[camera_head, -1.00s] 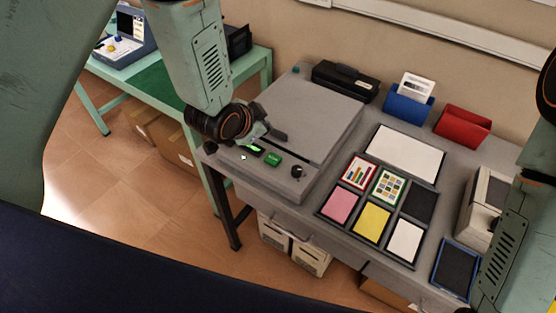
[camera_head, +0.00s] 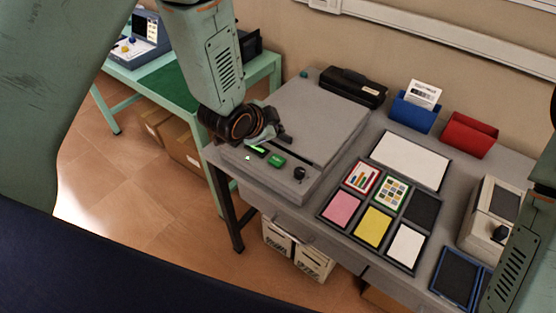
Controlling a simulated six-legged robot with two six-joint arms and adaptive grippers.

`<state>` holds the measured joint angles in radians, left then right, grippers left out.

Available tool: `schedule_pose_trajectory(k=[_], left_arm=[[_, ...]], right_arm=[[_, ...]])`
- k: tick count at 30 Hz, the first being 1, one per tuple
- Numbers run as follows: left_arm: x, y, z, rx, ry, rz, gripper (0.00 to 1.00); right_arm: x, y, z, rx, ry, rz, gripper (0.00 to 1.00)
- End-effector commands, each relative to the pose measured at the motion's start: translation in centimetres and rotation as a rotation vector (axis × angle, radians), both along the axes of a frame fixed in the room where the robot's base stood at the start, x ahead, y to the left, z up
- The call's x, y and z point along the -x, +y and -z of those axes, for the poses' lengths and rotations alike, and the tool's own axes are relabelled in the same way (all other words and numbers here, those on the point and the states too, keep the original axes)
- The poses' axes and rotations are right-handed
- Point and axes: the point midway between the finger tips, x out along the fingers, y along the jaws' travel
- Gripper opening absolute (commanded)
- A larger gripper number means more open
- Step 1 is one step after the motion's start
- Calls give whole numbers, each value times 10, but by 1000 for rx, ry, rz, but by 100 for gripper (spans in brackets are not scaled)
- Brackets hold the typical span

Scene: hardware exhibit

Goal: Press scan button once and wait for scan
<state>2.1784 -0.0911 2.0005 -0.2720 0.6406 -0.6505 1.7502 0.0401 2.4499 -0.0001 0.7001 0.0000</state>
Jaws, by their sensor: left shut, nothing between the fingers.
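The grey scanner (camera_head: 320,115) stands at the left end of the table. Its front panel carries a green button (camera_head: 277,160), a small display with a lit green bar (camera_head: 259,149) and a black knob (camera_head: 300,173). My left gripper (camera_head: 284,138) is shut and empty, just above and behind the green button in the picture. It appears apart from the button, though the exact gap is hard to judge. The gripper and wrist hide part of the scanner's left front. My right arm shows at the right edge, but its gripper is out of view.
A black tray (camera_head: 322,215) of colored cards and a white sheet (camera_head: 411,160) lie right of the scanner. Blue (camera_head: 413,112) and red (camera_head: 468,135) holders stand at the back. A beige device (camera_head: 489,215) and a blue-framed pad (camera_head: 458,276) are at right.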

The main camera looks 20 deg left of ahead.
Motion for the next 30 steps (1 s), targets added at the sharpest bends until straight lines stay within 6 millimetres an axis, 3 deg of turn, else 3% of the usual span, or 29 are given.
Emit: schedule_pose_trajectory(k=[21, 30], left_arm=[[1, -1, 80, 0, 1, 0, 0], [1, -1, 84, 0, 1, -1, 0]], right_arm=[[0, 0, 66, 0, 1, 0, 0], [0, 0, 68, 0, 0, 0, 0]])
